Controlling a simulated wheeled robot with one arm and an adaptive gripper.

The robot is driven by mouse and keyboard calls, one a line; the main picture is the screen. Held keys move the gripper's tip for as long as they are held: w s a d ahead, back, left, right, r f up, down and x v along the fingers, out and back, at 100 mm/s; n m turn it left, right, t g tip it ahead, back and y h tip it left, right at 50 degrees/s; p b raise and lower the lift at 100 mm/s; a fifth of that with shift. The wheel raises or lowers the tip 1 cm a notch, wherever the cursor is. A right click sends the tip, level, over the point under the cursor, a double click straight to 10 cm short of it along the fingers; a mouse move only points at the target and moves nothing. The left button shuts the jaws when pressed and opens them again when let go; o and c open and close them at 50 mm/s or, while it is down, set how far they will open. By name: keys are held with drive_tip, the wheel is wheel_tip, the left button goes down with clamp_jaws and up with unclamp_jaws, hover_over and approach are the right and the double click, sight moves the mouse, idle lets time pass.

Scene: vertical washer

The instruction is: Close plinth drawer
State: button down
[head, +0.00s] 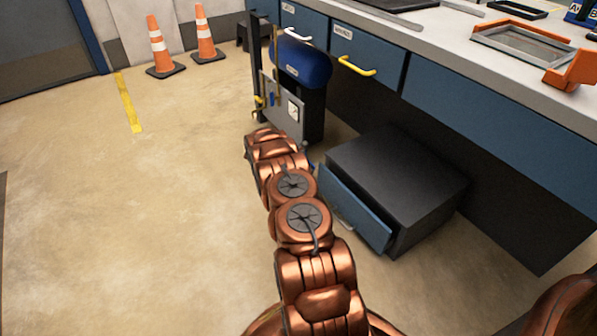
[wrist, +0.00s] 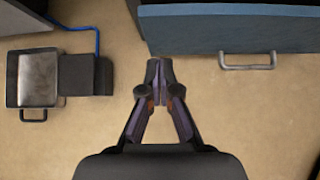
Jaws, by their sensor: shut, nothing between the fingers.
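The plinth drawer (head: 350,212) has a blue front with a grey handle and belongs to a low black box (head: 400,180) on the floor under the bench. Its front seems to stand a little out from the box, but my arm hides part of it. In the wrist view the drawer front (wrist: 225,32) spans the top right, with its handle (wrist: 248,61) facing the floor side. My gripper (wrist: 159,66) is shut and empty, left of the handle and close to the front's left end. I cannot tell if it touches. In the head view my arm hides the gripper.
A blue bench with drawers, one with a yellow handle (head: 356,68), overhangs the box. A dark stand with a blue bin (head: 301,65) is behind my arm. A metal pan-like item (wrist: 38,80) is left in the wrist view. Open floor (head: 130,220) lies left; cones (head: 206,35) stand far back.

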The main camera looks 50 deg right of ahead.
sight(321, 170)
drive_tip(key=shift+s+d+f+b, duration=0.2)
drive_tip(key=shift+d+b, duration=0.1)
drive_tip(key=shift+d, duration=0.5)
drive_tip(key=shift+s+d+f+b, duration=0.2)
drive_tip(key=shift+s+d+b, duration=0.05)
drive_tip(key=shift+d, duration=0.6)
drive_tip(key=shift+s+d+f+b, duration=0.2)
drive_tip(key=shift+d+b, duration=0.1)
drive_tip(key=shift+d, duration=0.5)
